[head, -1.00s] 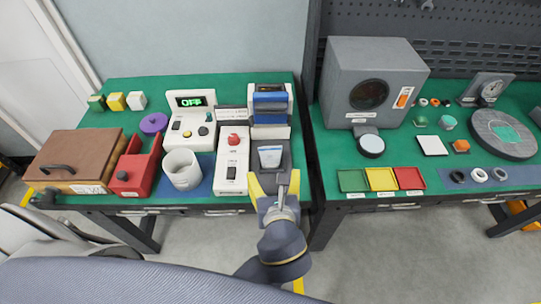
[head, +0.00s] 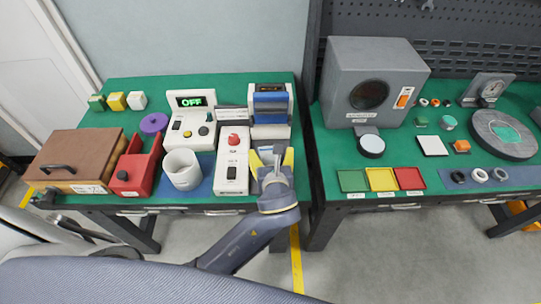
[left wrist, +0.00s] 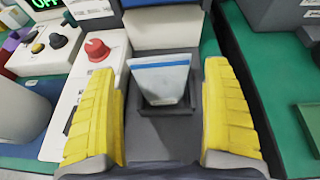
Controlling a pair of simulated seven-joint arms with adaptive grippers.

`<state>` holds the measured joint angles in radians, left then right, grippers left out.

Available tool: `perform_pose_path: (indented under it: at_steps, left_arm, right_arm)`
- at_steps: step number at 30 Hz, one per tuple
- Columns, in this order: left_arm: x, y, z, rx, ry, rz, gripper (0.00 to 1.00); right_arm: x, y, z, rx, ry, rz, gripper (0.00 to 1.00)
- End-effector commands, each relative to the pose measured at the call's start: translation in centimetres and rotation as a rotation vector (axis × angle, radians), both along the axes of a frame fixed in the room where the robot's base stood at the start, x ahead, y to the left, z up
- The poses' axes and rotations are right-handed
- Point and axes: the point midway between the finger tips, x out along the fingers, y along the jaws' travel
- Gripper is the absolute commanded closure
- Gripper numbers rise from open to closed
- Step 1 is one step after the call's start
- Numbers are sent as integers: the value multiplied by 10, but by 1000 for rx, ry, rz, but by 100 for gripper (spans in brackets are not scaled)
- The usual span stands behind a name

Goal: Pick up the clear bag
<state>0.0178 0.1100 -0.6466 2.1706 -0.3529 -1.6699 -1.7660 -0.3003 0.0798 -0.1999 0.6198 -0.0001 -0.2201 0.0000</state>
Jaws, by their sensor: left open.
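The clear bag (left wrist: 163,84) stands upright in a dark grey holder (left wrist: 160,128), as the left wrist view shows. It looks pale and translucent, with a blue strip along its top edge. My left gripper (head: 271,155) is open, its yellow fingers on either side of the bag with gaps between. In the left wrist view the open left gripper (left wrist: 163,105) frames the bag without touching it. In the head view the gripper mostly hides the bag. My right gripper is not in view.
Left of the holder stands a white control box with a red knob (head: 233,139). A white machine with a blue part (head: 271,103) stands behind it. A white cup (head: 183,169) and a red bin (head: 136,166) are further left. A second table with coloured trays (head: 381,180) is to the right.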

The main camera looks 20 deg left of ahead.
Motion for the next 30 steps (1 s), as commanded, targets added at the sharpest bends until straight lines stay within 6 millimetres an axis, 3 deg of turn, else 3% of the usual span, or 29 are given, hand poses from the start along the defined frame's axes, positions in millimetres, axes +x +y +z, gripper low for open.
perform_pose_path:
  at_steps: [7,18,30]
  left_arm:
    - [24,9,-10,2,1,1,17]
    - [29,11,-12,-1,0,0,17]
    - [28,10,-12,0,0,0,61]
  right_arm:
    - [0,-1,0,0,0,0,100]
    - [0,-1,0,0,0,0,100]
    - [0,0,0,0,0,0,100]
